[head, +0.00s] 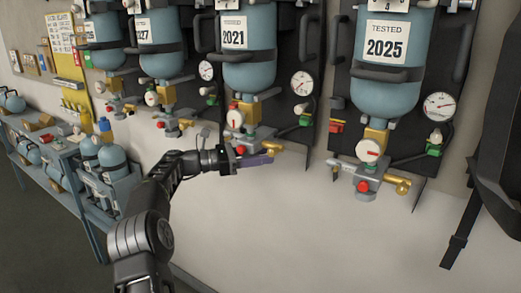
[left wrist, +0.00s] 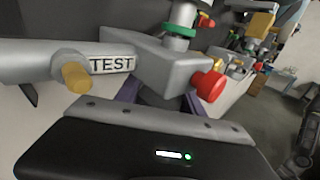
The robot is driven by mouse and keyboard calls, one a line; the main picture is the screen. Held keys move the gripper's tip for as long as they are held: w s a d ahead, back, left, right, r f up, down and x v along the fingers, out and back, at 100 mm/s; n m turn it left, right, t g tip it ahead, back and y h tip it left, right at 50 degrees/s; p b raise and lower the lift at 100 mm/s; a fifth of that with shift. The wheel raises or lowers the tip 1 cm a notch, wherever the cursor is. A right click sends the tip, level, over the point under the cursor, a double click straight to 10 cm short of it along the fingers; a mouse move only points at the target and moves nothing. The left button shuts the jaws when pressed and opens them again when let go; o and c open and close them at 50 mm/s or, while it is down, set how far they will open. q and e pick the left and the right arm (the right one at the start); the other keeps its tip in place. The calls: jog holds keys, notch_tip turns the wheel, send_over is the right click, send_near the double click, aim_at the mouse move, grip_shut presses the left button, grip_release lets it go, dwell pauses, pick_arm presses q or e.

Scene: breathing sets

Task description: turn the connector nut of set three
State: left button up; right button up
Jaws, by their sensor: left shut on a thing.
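Set three is the blue cylinder (head: 249,50) tagged 2021, hanging on its dark back plate. Its grey valve block with a red knob (head: 240,150) and a brass outlet (head: 269,144) sits below. My left gripper (head: 262,160) is at the underside of this block, its purple fingers pointing right. In the left wrist view the fingers (left wrist: 160,97) are on both sides of a dark grey round part under the block (left wrist: 165,65), which fits the connector nut. The nut is mostly hidden by the gripper body. My right gripper is not in view.
Set four (head: 386,70), tagged 2025, hangs to the right with its own valve block and gauge (head: 439,106). Other sets hang to the left. A shelf (head: 75,185) with small cylinders stands at the left. A TEST-labelled grey arm (left wrist: 60,62) is close to my gripper.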

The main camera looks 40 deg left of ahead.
pick_arm(q)
jog(key=shift+d, duration=0.1)
jog(key=o, duration=1.4)
jog(key=shift+c, duration=0.2)
jog(key=v, duration=0.8)
jog(key=shift+w, duration=0.15)
